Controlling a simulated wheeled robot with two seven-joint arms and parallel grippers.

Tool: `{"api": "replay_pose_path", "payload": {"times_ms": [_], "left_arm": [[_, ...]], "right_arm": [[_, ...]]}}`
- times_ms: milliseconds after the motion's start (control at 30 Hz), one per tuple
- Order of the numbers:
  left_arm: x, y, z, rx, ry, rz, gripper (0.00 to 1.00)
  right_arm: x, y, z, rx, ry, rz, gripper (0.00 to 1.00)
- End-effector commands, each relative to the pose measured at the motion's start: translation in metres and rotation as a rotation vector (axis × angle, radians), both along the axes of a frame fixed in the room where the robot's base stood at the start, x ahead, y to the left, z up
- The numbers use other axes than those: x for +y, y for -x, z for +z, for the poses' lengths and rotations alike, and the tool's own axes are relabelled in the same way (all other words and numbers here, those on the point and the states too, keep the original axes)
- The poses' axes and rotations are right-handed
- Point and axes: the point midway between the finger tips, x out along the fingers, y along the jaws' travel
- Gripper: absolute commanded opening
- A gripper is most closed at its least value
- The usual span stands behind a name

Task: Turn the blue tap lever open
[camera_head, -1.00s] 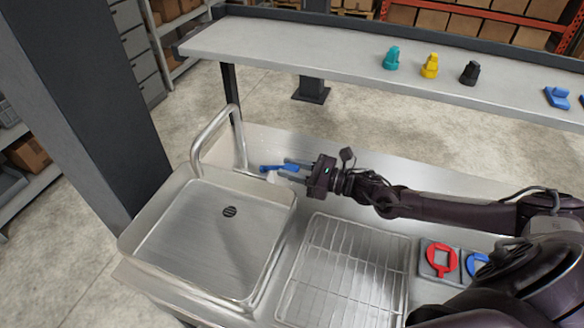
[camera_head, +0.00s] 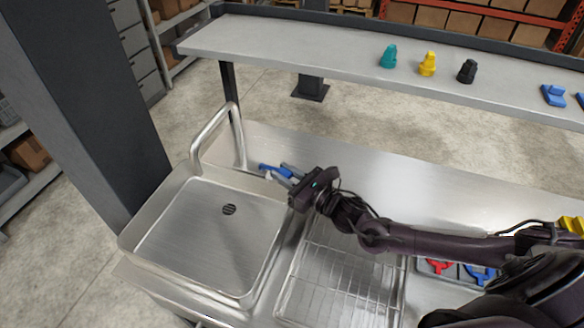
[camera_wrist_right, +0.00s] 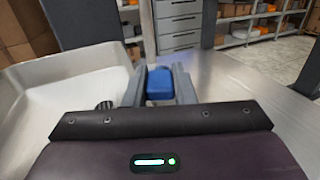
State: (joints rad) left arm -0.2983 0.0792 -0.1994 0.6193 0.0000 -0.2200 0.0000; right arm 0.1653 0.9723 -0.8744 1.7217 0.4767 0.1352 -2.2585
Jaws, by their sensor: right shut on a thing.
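The blue tap lever (camera_head: 268,168) is beside the foot of the bent metal spout (camera_head: 215,130), behind the sink basin (camera_head: 205,235). My right gripper (camera_head: 281,173) comes in from the right and is shut on the lever. In the right wrist view the blue lever (camera_wrist_right: 160,84) sits between my two grey fingers (camera_wrist_right: 160,88). The fingers hide part of the lever in the head view. The lever slopes down to the right in the head view. My left gripper is not in view.
A wire drying rack (camera_head: 345,265) lies under my right forearm. Red (camera_head: 440,266) and blue (camera_head: 482,274) parts lie farther right, partly hidden by my arm. A shelf (camera_head: 300,55) behind holds teal, yellow, black and blue objects. A dark column stands at left.

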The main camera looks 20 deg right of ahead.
Motion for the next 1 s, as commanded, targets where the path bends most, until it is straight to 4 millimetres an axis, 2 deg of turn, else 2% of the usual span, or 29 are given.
{"api": "replay_pose_path", "payload": {"times_ms": [367, 400, 533, 833, 1000], "left_arm": [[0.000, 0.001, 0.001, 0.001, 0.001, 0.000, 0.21], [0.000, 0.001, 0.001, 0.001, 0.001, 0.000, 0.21], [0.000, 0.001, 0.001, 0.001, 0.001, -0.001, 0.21], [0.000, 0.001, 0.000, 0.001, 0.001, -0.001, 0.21], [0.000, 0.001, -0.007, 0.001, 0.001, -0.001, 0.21]], "right_arm": [[0.002, 0.001, 0.000, 0.003, -0.001, -0.031, 0.00], [0.001, 0.001, 0.000, 0.002, -0.001, -0.031, 0.27], [0.001, 0.001, 0.000, 0.002, -0.001, -0.030, 0.44], [0.001, 0.002, -0.001, 0.003, -0.001, -0.030, 0.45], [-0.007, 0.020, -0.004, 0.005, 0.002, -0.029, 0.45]]}}
